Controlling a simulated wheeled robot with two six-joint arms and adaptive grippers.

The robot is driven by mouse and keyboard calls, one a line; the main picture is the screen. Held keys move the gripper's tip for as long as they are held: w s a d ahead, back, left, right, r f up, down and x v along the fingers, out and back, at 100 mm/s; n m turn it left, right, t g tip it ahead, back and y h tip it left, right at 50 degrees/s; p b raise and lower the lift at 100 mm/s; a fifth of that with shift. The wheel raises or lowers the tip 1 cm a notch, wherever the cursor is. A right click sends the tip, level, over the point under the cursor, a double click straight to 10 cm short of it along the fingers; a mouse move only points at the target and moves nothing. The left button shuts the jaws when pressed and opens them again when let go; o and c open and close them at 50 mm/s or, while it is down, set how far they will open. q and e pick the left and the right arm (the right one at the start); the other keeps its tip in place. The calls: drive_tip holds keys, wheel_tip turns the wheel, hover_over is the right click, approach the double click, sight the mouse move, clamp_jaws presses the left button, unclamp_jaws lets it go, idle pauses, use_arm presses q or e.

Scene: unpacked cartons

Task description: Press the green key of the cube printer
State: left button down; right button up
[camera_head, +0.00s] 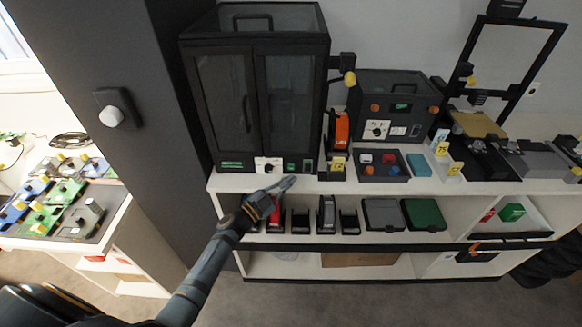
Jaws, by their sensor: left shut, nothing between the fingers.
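A tall black enclosed machine (255,95) with two glazed doors stands at the left end of the white bench; it looks like the cube printer. Along its lower front are a green display (232,165), a white panel with a knob (268,165) and a small green key (292,167). My left gripper (291,182) is shut and empty. Its fingertips point right, just in front of and below the green key in the picture; I cannot tell the exact gap, but they look apart. My right gripper is out of view.
A smaller black box (395,105) with a knob and a green display stands to the right. A tray (368,165) of coloured cubes sits before it. Black holders and a green box (423,214) fill the shelf below. A dark pillar (125,60) rises at left.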

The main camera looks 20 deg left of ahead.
use_arm(q)
drive_tip(key=s, duration=0.1)
drive_tip(key=s+d+p, duration=0.1)
drive_tip(key=s, duration=0.1)
drive_tip(key=shift+s, duration=0.15)
idle(0.7)
drive_tip(key=s+a+f+n+g+y, duration=0.25)
drive_tip(key=s+f, duration=0.25)
drive_tip(key=f, duration=0.5)
drive_tip(key=s+a+f+n+g+y, duration=0.2)
drive_tip(key=s+a+f+n+y, duration=0.2)
drive_tip(key=f, duration=0.6)
drive_tip(key=s+a+f+n+g+y, duration=0.25)
drive_tip(key=s+a+f, duration=0.2)
drive_tip(key=f, duration=0.55)
drive_tip(key=s+f+n+g, duration=0.1)
drive_tip(key=s+f+g, duration=0.2)
drive_tip(key=s, duration=0.7)
drive_tip(key=s+f+n+g+y, duration=0.1)
drive_tip(key=s+f+g, duration=0.2)
drive_tip(key=s+f, duration=0.4)
drive_tip(key=s+f+n+g, duration=0.1)
drive_tip(key=s+f+g, duration=0.2)
drive_tip(key=s, duration=1.2)
wheel_tip(320, 180, down, 3)
drive_tip(key=shift+s+f+n, duration=0.1)
drive_tip(key=shift+s+n, duration=0.05)
drive_tip(key=shift+n, duration=0.25)
